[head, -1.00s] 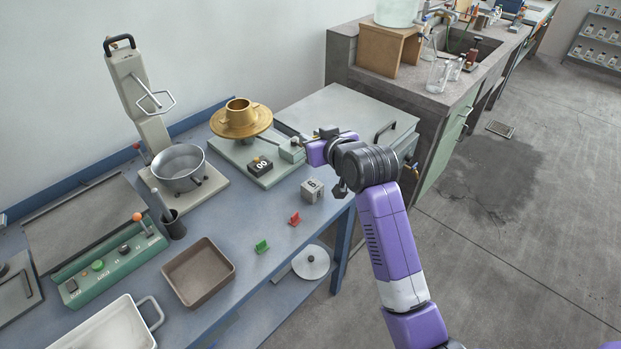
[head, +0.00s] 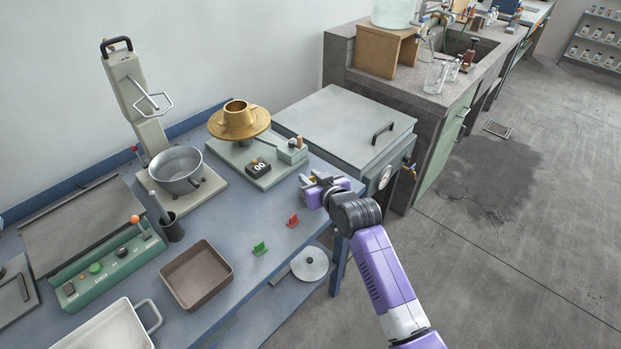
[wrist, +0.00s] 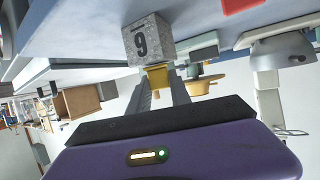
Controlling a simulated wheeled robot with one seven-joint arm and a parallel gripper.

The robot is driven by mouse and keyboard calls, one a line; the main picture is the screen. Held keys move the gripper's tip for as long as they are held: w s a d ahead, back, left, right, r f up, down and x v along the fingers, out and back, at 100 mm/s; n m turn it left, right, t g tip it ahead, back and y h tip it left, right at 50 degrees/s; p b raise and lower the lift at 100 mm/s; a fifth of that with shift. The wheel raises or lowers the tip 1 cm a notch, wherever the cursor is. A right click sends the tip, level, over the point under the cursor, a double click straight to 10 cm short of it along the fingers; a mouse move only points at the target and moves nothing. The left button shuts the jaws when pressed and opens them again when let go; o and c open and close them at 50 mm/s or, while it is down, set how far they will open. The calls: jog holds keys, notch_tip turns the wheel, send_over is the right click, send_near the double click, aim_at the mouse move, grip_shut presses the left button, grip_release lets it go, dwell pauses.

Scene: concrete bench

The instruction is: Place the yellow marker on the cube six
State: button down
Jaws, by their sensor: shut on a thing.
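The grey cube six (wrist: 148,40) shows in the wrist view, which is upside down, so its number reads like a 9. My gripper (wrist: 160,88) is shut on the yellow marker (wrist: 158,75). The marker is held at the cube's upper edge, and part of it lies between the fingers. I cannot tell whether it touches the cube. In the head view my gripper (head: 318,184) is over the cube's place near the bench's right front edge and mostly hides the cube.
A red marker (head: 292,220) and a green marker (head: 260,249) stand on the blue bench. A brown tray (head: 228,277) lies left of them. A green scale with a black 00 block (head: 258,168) and a brass piece (head: 238,122) are behind.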

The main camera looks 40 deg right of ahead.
jog(key=shift+f, duration=0.15)
jog(key=c, duration=1.2)
grip_release()
